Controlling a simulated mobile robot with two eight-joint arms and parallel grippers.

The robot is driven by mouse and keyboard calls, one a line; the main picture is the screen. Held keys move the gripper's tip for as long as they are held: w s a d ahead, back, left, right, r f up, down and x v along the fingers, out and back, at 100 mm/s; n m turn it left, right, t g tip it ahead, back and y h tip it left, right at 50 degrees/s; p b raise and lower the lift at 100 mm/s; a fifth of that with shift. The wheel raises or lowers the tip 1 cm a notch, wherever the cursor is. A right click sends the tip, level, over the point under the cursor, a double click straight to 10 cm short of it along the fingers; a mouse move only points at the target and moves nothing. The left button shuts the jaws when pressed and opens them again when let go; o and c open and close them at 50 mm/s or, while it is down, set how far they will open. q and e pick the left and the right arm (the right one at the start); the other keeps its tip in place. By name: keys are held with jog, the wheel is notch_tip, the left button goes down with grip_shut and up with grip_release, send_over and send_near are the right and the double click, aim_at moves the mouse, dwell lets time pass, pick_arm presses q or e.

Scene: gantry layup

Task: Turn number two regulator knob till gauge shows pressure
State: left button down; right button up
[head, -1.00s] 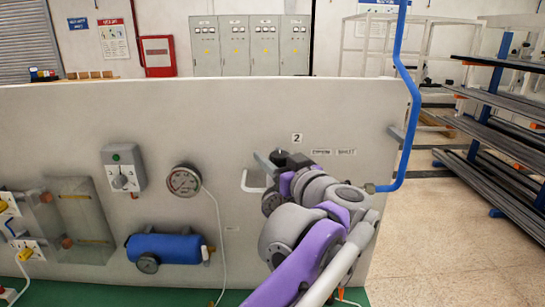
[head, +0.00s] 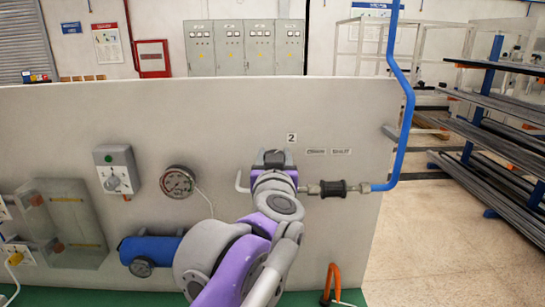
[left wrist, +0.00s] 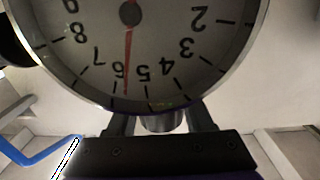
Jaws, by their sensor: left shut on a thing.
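The number 2 label (head: 291,138) is on the grey panel, just above my left gripper (head: 273,157). In the head view that gripper faces the panel, and its wrist hides most of the regulator. In the left wrist view the fingers (left wrist: 162,122) are shut on a small grey knob (left wrist: 163,124). A large pressure gauge (left wrist: 185,45) fills the top of that view upside down. Its red needle points between 5 and 6, nearer 6. A round wall gauge (head: 178,182) hangs left of the gripper, its reading too small to tell. My right gripper is not in view.
A black inline fitting (head: 333,188) joins the blue pipe (head: 404,130) right of the gripper. A grey switch box (head: 118,168) and a blue cylinder (head: 152,249) are to the left. An orange-handled item (head: 332,283) stands at the panel's foot. Racks (head: 490,150) stand at right.

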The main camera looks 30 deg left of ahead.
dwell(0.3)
pick_arm(q)
jog(key=shift+c, duration=1.4)
grip_release()
jog(key=b+v, duration=0.1)
jog(key=v, duration=0.9)
jog(key=shift+s+b, duration=0.35)
jog(key=shift+s, duration=0.05)
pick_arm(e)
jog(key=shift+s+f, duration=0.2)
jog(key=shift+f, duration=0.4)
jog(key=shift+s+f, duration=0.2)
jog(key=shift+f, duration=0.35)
pick_arm(q)
jog(key=shift+d, duration=0.1)
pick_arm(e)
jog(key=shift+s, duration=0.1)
